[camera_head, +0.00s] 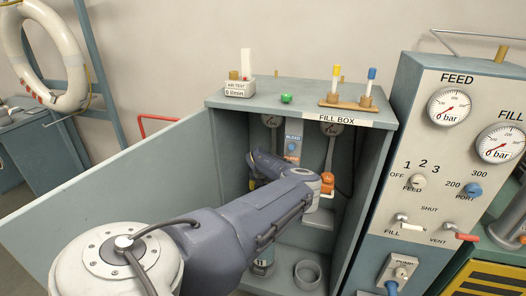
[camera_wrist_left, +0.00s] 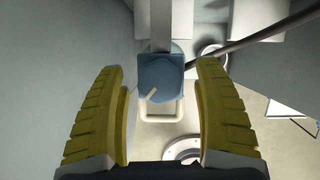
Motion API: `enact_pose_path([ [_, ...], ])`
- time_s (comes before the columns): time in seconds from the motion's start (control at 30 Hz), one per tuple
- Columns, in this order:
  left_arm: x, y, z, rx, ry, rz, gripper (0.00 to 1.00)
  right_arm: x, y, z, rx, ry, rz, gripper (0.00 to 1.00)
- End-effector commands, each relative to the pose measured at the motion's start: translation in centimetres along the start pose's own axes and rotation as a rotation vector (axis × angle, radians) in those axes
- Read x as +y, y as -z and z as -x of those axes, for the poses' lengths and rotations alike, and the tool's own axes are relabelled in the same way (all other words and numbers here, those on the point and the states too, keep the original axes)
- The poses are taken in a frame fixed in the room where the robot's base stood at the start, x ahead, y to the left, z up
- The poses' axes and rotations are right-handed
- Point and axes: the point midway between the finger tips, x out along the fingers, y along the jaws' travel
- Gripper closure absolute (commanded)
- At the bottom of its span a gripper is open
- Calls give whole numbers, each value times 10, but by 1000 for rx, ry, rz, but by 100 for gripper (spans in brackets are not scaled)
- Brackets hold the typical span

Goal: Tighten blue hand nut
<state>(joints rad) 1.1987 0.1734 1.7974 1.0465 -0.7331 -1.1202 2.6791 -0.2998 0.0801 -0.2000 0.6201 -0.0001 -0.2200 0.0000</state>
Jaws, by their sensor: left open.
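The blue hand nut (camera_wrist_left: 160,78) shows in the left wrist view as a faceted blue knob with a pale mark on its face, below a grey bar. My left gripper (camera_wrist_left: 161,68) is open, with one yellow-padded finger on each side of the nut. Gaps show between both fingers and the nut, so it is not gripped. In the head view my left arm reaches into the fill box (camera_head: 235,107), and its links hide the fingers and the nut there. My right gripper is not in view.
The box's open door (camera_head: 115,185) stands left of my arm. An orange-handled valve (camera_head: 327,183) is close to my arm on the right. A round cup (camera_head: 307,273) sits on the box floor. Test tubes in a wooden rack (camera_head: 347,103) stand on top. The gauge panel (camera_head: 440,160) is at right.

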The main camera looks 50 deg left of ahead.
Motion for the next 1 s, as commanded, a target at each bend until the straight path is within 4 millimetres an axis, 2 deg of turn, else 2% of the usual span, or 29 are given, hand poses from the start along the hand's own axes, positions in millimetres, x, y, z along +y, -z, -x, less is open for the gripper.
enact_pose_path([
  [0.1,0,0,0,0,0,0,33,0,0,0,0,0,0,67],
  [0.57,0,0,0,0,0,0,86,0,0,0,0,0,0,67],
  [1.0,1,0,0,-1,16,-40,88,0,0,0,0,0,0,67],
])
